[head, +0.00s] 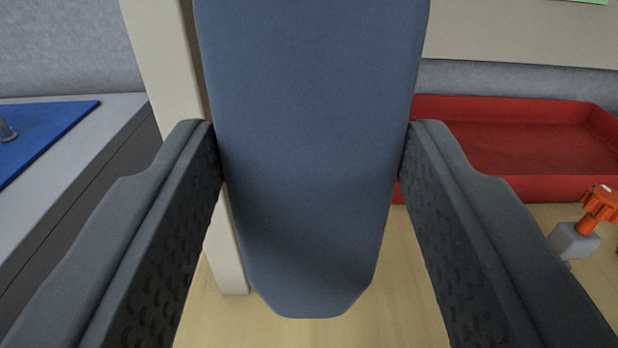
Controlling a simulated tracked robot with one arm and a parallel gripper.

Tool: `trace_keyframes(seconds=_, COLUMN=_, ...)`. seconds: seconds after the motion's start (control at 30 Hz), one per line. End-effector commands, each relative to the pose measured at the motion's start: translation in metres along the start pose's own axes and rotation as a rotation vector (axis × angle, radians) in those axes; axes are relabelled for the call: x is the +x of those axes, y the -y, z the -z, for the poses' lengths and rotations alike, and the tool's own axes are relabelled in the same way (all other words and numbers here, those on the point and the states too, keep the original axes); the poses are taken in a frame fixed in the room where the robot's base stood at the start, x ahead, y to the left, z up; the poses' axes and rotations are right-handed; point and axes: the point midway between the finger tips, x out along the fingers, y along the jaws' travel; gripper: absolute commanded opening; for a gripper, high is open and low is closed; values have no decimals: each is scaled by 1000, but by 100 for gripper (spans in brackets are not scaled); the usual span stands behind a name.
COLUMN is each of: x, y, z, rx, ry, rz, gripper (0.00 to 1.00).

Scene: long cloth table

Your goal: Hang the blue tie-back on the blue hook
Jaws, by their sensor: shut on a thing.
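The blue tie-back (315,70) is a dull blue, flat, long piece that fills the middle of the head view. It hangs upright, its lower end narrowing to a blunt tip, and its top runs out of the picture. My gripper (313,150) is shut on it, with one dark finger pressed on each side edge. I see no blue hook in this view; the tie-back hides much of what lies behind it.
A cream post (172,75) stands close behind the tie-back on the left. A grey block with a blue top (50,125) is at left. A red tray (510,185) and an orange knob on a grey fitting (598,205) are at right. Bare wood-coloured surface shows below.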

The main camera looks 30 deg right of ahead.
Motion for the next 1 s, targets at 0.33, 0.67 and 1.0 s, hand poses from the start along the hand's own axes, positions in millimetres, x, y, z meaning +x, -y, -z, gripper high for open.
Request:
trace_keyframes(seconds=0.33, x=17, y=0, z=-6, rx=1, ry=2, rz=0, gripper=20)
trace_keyframes(seconds=0.67, x=26, y=1, z=-16, rx=1, ry=1, rz=1, gripper=20)
trace_keyframes(seconds=1.0, x=28, y=1, z=-18, rx=1, ry=0, rz=2, gripper=20)
